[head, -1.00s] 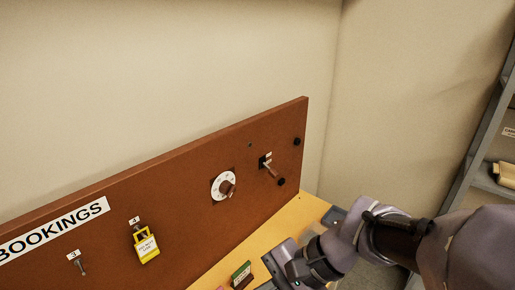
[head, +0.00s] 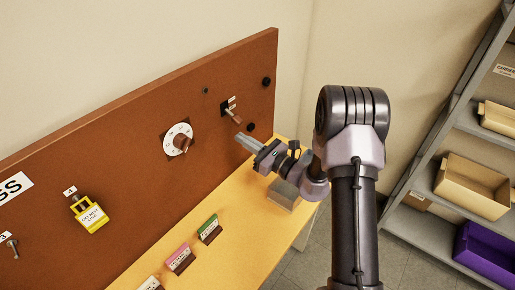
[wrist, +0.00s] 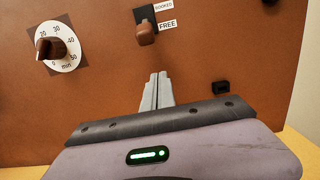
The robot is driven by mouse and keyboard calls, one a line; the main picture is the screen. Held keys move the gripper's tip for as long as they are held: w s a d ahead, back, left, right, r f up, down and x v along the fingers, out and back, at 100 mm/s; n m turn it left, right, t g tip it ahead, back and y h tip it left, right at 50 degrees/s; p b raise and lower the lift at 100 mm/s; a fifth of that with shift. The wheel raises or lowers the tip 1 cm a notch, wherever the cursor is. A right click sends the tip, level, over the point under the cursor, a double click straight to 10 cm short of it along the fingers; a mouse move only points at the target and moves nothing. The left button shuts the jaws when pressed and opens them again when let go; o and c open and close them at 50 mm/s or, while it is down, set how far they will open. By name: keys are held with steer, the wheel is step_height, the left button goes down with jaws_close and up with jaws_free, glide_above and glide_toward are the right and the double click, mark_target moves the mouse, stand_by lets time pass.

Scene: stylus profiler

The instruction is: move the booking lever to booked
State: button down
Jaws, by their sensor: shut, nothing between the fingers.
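The booking lever (head: 232,115) sticks out of a dark slot plate near the right end of the brown board. In the wrist view its brown handle (wrist: 146,33) hangs low, beside the FREE label (wrist: 168,25). The BOOKED label (wrist: 164,6) is above that. My gripper (head: 240,138) is shut and empty, just below the lever in the head view. In the wrist view its fingertips (wrist: 158,76) point at the board below the handle, with a visible gap between them and it.
A timer dial (head: 178,139) sits left of the lever. Black knobs (head: 250,127) are on the board nearby. Coloured cards (head: 209,229) stand on the yellow worktop (head: 225,258). Shelves with bins (head: 472,185) are at right.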

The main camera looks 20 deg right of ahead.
mark_target(234, 117)
steer(key=shift+s+d+r, duration=0.1)
steer(key=shift+s+r, duration=0.05)
steer(key=shift+r, duration=0.8)
steer(key=shift+s+d+r, duration=0.1)
steer(key=shift+r, duration=0.85)
steer(key=shift+r, duration=0.15)
